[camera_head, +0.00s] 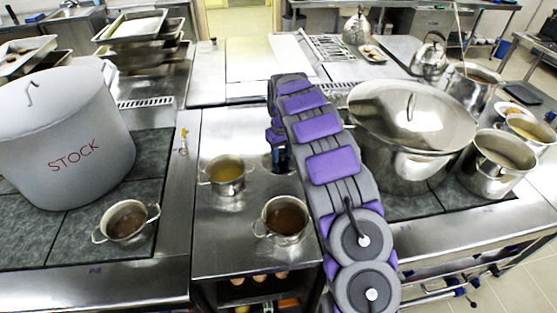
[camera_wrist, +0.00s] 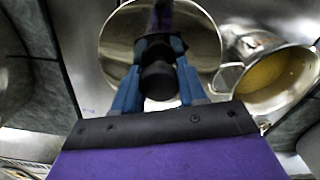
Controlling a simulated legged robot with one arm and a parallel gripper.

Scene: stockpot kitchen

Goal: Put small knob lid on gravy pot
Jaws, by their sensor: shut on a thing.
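My gripper (camera_wrist: 158,62) has its blue fingers closed on the dark knob (camera_wrist: 157,82) of a round, shiny metal lid (camera_wrist: 203,45) in the wrist view. In the head view my gripper (camera_head: 279,155) points down over the counter, right of a small pot of yellow liquid (camera_head: 226,174). The lid is largely hidden there, and I cannot tell whether it touches the counter. Two small pots hold brown liquid: one (camera_head: 285,219) on the counter near the front, one (camera_head: 127,222) on the left stove. I cannot tell which is the gravy pot. The yellow-liquid pot (camera_wrist: 275,78) is beside the lid in the wrist view.
A large grey stockpot (camera_head: 66,135) stands on the left stove. A big lidded pot (camera_head: 410,125) stands right of my arm, with an open pot (camera_head: 497,163) beyond it. Stacked trays (camera_head: 135,28) are at the back left. The counter (camera_head: 225,240) between the stoves has bare front space.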

